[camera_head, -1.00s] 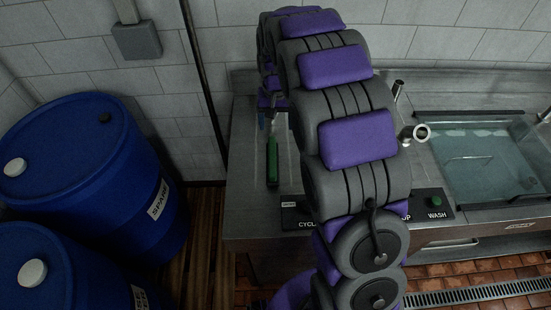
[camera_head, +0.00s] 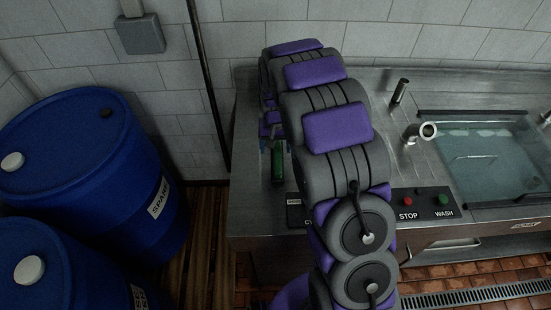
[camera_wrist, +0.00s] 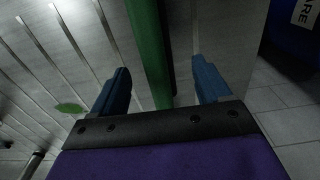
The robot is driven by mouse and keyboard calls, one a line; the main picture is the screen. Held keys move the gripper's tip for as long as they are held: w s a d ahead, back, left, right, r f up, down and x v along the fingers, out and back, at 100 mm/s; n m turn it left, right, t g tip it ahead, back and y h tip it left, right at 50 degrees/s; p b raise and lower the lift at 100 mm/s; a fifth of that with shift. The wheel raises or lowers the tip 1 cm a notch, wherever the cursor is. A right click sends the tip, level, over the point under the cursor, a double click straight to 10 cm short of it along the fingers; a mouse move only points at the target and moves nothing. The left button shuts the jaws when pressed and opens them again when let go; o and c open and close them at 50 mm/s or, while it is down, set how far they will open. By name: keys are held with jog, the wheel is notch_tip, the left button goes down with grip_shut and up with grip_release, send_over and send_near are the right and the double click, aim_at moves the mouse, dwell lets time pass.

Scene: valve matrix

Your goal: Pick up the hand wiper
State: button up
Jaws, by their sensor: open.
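The hand wiper, a long green bar, lies on the steel counter left of the sink in the head view (camera_head: 277,166). My arm hides part of it. In the wrist view its green length (camera_wrist: 148,50) runs from the top edge down between my fingers, with a dark strip along its right side. My gripper (camera_wrist: 163,80) is open, with one blue finger on each side of the bar and gaps on both sides. In the head view my gripper (camera_head: 270,146) is small and partly hidden at the wiper's far end.
Two blue barrels (camera_head: 80,150) stand at the left. A water-filled sink (camera_head: 490,160) with a pipe spout (camera_head: 420,131) lies right. A control panel (camera_head: 425,205) with red and green buttons is at the counter's front. The tiled wall (camera_head: 290,20) closes the back.

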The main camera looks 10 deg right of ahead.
aim_at(277, 151)
jog(key=f, duration=0.3)
jog(key=f+b, duration=0.1)
jog(key=shift+s+d+f, duration=0.25)
jog(key=shift+d+f, duration=0.25)
jog(key=shift+d, duration=0.05)
jog(key=shift+a, duration=0.7)
jog(key=c, duration=0.6)
jog(key=shift+d, duration=0.6)
jog(key=c, duration=0.6)
jog(key=shift+w+a+r, duration=0.1)
jog(key=shift+a+r, duration=0.2)
jog(key=shift+r, duration=0.1)
notch_tip(277, 151, up, 10)
jog(key=shift+d+f+p, duration=0.15)
jog(key=shift+f+p, duration=0.05)
jog(key=shift+p, duration=0.75)
